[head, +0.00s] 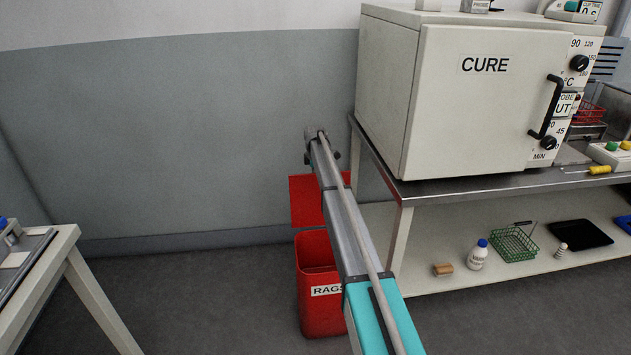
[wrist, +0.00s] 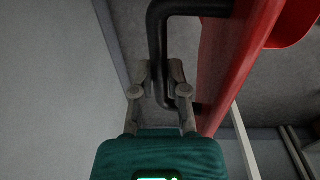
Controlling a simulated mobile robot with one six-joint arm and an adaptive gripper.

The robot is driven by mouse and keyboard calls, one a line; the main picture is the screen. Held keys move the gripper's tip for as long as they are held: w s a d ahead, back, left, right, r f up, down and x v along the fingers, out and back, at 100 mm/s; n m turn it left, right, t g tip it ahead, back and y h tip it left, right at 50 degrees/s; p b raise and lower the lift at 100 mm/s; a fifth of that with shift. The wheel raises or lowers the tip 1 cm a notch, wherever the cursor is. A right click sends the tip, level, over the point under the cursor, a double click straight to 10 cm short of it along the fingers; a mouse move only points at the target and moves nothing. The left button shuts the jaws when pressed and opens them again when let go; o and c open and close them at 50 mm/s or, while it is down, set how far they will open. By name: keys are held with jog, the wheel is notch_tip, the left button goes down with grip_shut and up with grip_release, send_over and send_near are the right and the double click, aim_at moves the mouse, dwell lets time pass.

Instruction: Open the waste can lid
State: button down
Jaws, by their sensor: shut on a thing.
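The red waste can (head: 316,320), labelled RAGS, stands on the floor left of the bench, partly behind my arm. Its red lid (head: 303,205) stands raised at the back of the can, and the can's open mouth shows below it. In the wrist view the lid (wrist: 232,65) is a red slab on the right, with a black bent handle (wrist: 158,40) on its side. My gripper (wrist: 159,75) is shut on the handle, one finger on each side. In the head view my fingers are hidden behind my arm's end.
A steel-topped bench (head: 480,183) with the CURE oven (head: 480,110) stands close to the right of my arm. Its lower shelf (head: 440,283) holds small items. A white-legged table (head: 75,265) is at the left. The floor between is clear, with the wall behind.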

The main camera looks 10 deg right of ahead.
jog(key=shift+w+d+f, duration=0.1)
jog(key=shift+w+d, duration=0.05)
jog(key=shift+w, duration=0.65)
jog(key=c, duration=0.6)
grip_release()
jog(key=shift+w+f, duration=0.1)
jog(key=shift+c, duration=0.2)
jog(key=shift+s, duration=0.25)
